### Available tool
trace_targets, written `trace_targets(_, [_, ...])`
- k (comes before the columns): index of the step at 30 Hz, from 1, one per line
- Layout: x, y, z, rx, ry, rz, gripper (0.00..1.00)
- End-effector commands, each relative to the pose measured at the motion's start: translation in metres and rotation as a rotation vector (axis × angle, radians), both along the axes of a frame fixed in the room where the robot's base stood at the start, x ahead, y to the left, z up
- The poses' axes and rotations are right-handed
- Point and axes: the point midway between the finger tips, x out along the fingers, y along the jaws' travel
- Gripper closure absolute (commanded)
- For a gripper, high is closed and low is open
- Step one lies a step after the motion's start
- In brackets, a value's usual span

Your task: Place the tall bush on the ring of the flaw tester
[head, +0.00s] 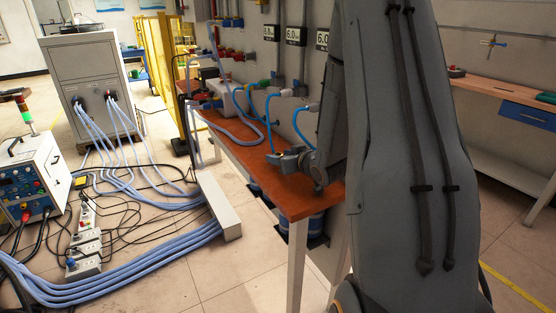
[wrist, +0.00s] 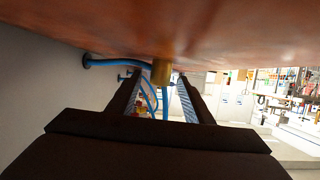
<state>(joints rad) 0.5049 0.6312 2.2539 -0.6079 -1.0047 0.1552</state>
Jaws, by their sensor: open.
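A brass-coloured cylinder (wrist: 161,71), which looks like the tall bush, shows in the wrist view against the orange-brown tabletop. My gripper (wrist: 159,82) has its two dark fingers apart, one on either side of the cylinder in the picture. I cannot tell whether the cylinder is between the fingertips or just beyond them, and no contact shows. In the head view my gripper (head: 287,160) is low over the near end of the orange-brown workbench (head: 250,150). I cannot make out the bush there, nor the flaw tester's ring in either view.
Blue hoses (head: 268,108) run from the wall down to the bench, and a grey box (head: 224,98) stands at its back. A control unit (head: 28,182) and a large cabinet (head: 90,85) stand left, with cables over the floor. The bench's front strip looks clear.

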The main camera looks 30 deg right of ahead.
Motion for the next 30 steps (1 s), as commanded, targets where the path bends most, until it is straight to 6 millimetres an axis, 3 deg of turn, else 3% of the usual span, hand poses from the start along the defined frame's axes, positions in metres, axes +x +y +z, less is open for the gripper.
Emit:
trace_targets(6, [0.0, 0.0, 0.0, 0.0, 0.0, 0.0, 0.55])
trace_targets(14, [0.0, 0.0, 0.0, 0.0, 0.0, 0.0, 0.99])
trace_targets(25, [0.001, 0.001, 0.003, -0.001, -0.001, 0.0, 1.0])
trace_targets(30, [0.001, 0.004, 0.016, -0.003, -0.004, 0.001, 1.0])
